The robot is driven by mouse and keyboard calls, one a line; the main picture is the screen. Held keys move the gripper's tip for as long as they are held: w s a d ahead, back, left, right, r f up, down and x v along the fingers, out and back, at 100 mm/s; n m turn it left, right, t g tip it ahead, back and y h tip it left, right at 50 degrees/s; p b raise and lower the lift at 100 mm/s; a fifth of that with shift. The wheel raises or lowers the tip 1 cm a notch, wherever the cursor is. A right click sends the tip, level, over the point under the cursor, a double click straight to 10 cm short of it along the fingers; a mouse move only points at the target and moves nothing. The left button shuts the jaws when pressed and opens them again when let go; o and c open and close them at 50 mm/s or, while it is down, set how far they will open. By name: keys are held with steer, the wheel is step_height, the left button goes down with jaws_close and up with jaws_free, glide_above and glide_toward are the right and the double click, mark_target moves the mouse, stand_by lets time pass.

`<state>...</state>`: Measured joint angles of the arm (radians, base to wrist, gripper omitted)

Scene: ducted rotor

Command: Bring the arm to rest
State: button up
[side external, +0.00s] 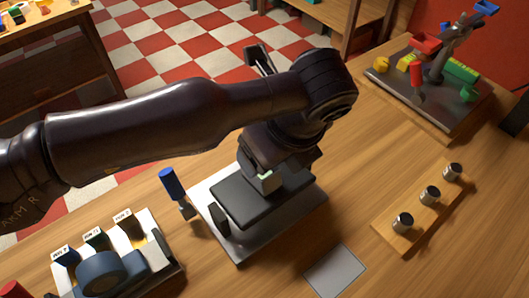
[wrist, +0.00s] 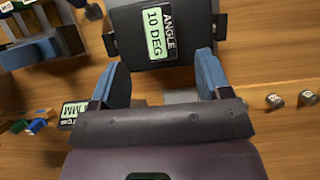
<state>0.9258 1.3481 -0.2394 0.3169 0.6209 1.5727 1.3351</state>
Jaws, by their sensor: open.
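My gripper (wrist: 162,70) shows in the wrist view with its two blue fingers wide apart and nothing between them. Past the fingertips is a dark box with a pale green display (wrist: 159,34) reading "ANGLE 10 DEG". A second, smaller display (wrist: 74,113) ending in "MM" is partly covered at the left. In the side view my arm reaches in from the left, and its wrist bends down over a dark flat device (side external: 240,205) on a grey base plate (side external: 238,248). My fingertips are hidden there, so I cannot tell whether they touch the device.
A blue-handled tool (side external: 170,184) stands left of the plate. A labelled rack (side external: 165,272) is at the lower left. A wooden strip (side external: 385,240) with three metal cylinders lies right. A grey square (side external: 335,271) lies in front. A tray of coloured parts (side external: 398,86) is behind right.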

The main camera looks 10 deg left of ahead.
steer(key=shift+s+d+r, duration=0.15)
steer(key=shift+s+r, duration=0.05)
steer(key=shift+r, duration=0.45)
